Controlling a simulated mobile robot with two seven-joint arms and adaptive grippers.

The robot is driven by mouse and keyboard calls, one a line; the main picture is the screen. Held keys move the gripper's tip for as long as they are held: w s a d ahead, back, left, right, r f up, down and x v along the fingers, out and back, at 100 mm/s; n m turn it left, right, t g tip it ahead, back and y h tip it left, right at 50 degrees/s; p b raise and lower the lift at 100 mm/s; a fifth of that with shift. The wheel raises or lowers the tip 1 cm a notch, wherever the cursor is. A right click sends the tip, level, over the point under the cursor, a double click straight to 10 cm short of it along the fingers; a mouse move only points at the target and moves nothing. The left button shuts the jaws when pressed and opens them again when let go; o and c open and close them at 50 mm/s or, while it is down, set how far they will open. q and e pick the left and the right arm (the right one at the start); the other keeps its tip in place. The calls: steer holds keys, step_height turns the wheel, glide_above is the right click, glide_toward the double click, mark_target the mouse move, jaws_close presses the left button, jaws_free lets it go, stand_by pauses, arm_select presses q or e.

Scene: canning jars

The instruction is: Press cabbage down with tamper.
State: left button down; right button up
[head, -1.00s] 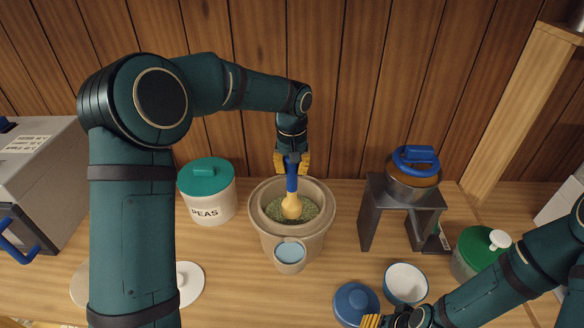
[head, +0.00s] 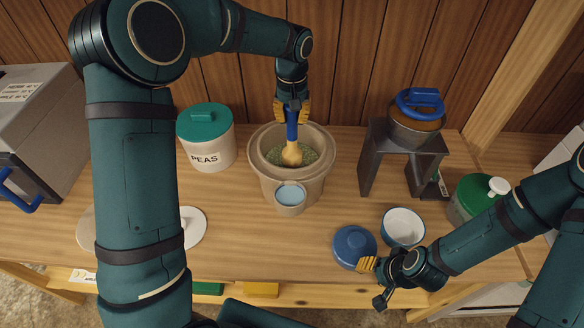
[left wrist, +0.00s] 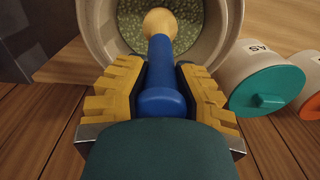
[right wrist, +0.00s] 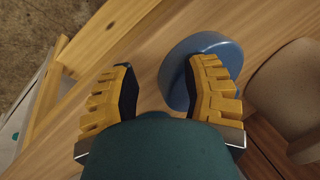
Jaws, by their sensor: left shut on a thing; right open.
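The tamper has a blue handle (head: 292,126) and a pale wooden head (head: 291,154). My left gripper (head: 291,112) is shut on the blue handle; the handle also shows between its yellow fingers in the left wrist view (left wrist: 160,85). The tamper stands nearly upright, its head down in the beige crock (head: 258,172) and against the shredded green cabbage (head: 309,156). The underside of the head is hidden. My right gripper (head: 372,282) is open and empty at the table's front edge, close to the blue lid (head: 354,246), which shows beside one finger in the right wrist view (right wrist: 178,85).
A small cup (head: 290,199) is at the crock's front. A PEAS canister (head: 208,147) stands left. Right are a dark stand (head: 372,165) bearing a blue-handled jar (head: 415,118), a white bowl (head: 403,227) and a green-lidded pot (head: 478,198). A white disc (head: 193,228) lies front left.

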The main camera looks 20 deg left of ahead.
arm_select(q)
steer(key=shift+f+b, duration=0.35)
steer(key=shift+f, duration=0.45)
arm_select(e)
steer(key=shift+f, duration=0.4)
arm_select(q)
steer(key=shift+r+p, duration=1.45)
steer(key=shift+r, duration=0.5)
arm_select(e)
steer(key=shift+r, duration=1.45)
arm_select(q)
steer(key=shift+f, duration=0.2)
arm_select(e)
steer(key=shift+f, duration=0.15)
arm_select(q)
steer(key=shift+f+b, duration=1.2)
steer(key=shift+f, duration=0.55)
arm_select(e)
steer(key=shift+f, duration=1.05)
arm_select(q)
steer(key=shift+r, duration=0.25)
arm_select(e)
steer(key=shift+r, duration=0.2)
arm_select(q)
steer(key=shift+r+p, duration=1.45)
steer(key=shift+r, duration=0.2)
arm_select(e)
steer(key=shift+r, duration=1.25)
